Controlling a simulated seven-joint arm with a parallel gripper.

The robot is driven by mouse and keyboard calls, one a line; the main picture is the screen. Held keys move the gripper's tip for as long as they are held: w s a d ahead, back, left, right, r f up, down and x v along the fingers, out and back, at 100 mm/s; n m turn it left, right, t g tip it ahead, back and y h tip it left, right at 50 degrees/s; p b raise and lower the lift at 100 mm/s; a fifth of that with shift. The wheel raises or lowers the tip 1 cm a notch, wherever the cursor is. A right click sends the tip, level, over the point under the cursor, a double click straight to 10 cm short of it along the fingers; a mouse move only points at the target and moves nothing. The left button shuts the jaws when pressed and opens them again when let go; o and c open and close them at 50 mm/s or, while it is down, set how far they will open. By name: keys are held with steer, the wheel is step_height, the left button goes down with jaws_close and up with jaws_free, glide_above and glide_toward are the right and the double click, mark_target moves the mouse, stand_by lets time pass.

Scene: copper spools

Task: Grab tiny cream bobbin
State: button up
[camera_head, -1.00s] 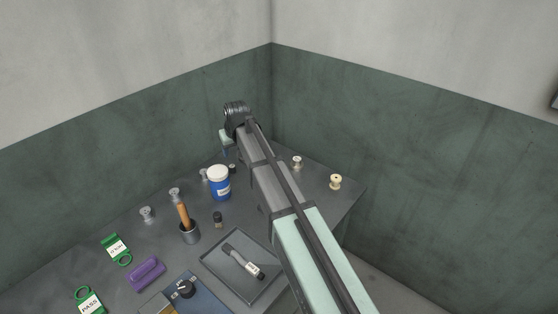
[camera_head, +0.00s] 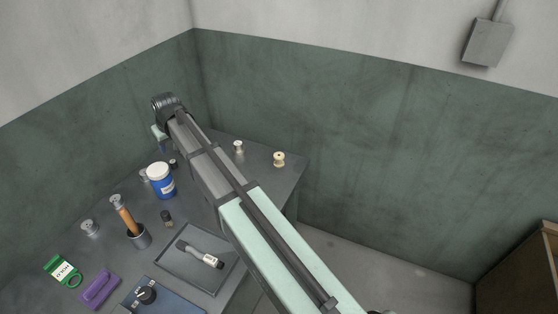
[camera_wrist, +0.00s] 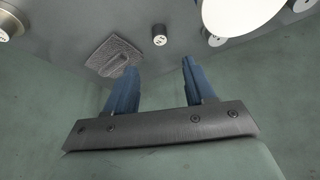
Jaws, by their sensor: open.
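A small cream bobbin (camera_head: 279,159) stands upright near the table's far right edge in the head view, to the right of my arm. A second small spool (camera_head: 238,147), paler with a brownish middle, stands to its left, nearer my arm. My gripper (camera_wrist: 160,67) is open, with two blue fingers apart and nothing between them in the wrist view. In the head view the gripper is mostly hidden at the arm's far end, left of both spools and well apart from them. A spool (camera_wrist: 8,25) is cut off at the wrist view's top left; I cannot tell which one.
A blue jar with a white lid (camera_head: 161,181), grey spools (camera_head: 90,228), a cup holding a wooden-handled tool (camera_head: 138,237), a dark tray with a marker-like tool (camera_head: 187,270), a purple block (camera_head: 100,287) and a green tag (camera_head: 62,270) crowd the table left of my arm.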

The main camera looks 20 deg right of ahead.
stand_by(0.3)
steer(key=w+d+r+m+h, duration=0.1)
steer(key=d+r+m, duration=0.1)
steer(key=d, duration=1.5)
steer(key=w+d+r+m+h, duration=0.1)
steer(key=d+m, duration=0.1)
steer(key=d, duration=1.4)
steer(key=n+g, duration=0.4)
steer(key=n, duration=0.9)
glide_above(279, 155)
steer(key=shift+d+f, duration=0.1)
steer(key=shift+f, duration=6.9)
steer(key=c, duration=0.7)
